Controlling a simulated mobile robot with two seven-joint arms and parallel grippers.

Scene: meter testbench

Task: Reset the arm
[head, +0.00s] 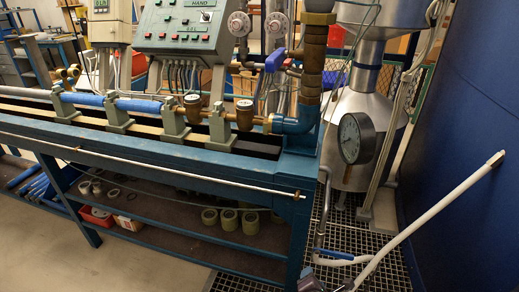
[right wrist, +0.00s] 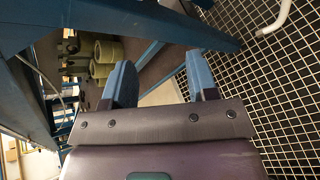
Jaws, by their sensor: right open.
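My right gripper (right wrist: 160,82) shows in the right wrist view with its two blue fingers spread wide apart. Nothing is between the fingers. It is low beside the blue bench, above the floor, with the bench's lower shelf beyond it on the left and the floor grating on the right. My left arm and left gripper are not in either view.
The blue test bench (head: 182,160) carries pipes, meters and a control panel (head: 186,27). Its lower shelf (head: 160,222) holds several cylindrical pieces. A gauge (head: 356,138), a steel tank (head: 365,108) and a white sloping pipe (head: 432,214) stand right. The floor grating (head: 385,265) is mostly clear.

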